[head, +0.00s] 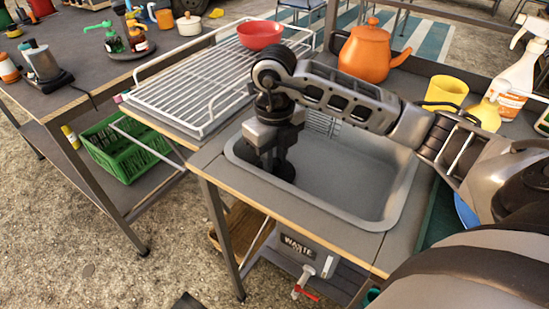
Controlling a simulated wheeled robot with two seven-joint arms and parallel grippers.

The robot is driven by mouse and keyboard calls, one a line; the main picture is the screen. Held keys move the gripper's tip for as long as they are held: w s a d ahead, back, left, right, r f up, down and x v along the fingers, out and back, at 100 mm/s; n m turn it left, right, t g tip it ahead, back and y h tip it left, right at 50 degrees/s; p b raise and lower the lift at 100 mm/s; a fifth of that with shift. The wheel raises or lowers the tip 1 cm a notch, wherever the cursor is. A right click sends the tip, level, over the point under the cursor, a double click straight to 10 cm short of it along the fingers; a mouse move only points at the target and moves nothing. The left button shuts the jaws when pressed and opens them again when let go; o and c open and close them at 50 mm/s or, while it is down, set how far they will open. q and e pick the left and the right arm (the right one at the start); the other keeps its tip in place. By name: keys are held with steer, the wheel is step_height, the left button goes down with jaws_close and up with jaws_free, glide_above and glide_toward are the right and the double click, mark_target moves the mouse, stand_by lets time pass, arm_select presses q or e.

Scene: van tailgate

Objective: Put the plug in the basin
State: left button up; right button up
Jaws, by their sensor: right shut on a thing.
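The basin (345,190) is a grey rectangular sink set into the worktop. My right gripper (275,158) points down inside its left part, shut on a dark thing. A dark round piece, which looks like the plug (284,174), shows at the fingertips, low and close to the basin floor. The fingers hide most of it, and I cannot tell whether it touches the floor. The drain opening cannot be made out. My left gripper is out of view.
A wire rack (180,95) with a red bowl (260,35) adjoins the basin on the left. An orange kettle (370,52), a yellow cup (446,91) and spray bottles (520,75) stand behind it. The right half of the basin is clear.

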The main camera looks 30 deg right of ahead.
mark_target(275, 161)
steer(key=shift+f, duration=0.3)
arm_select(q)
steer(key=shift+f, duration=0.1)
arm_select(e)
steer(key=shift+f, duration=0.1)
steer(key=o, duration=1)
steer(key=shift+r, duration=0.2)
arm_select(q)
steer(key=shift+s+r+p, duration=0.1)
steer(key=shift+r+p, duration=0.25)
steer(key=shift+p, duration=0.4)
arm_select(e)
step_height(275, 161, up, 12)
steer(key=shift+f, duration=0.1)
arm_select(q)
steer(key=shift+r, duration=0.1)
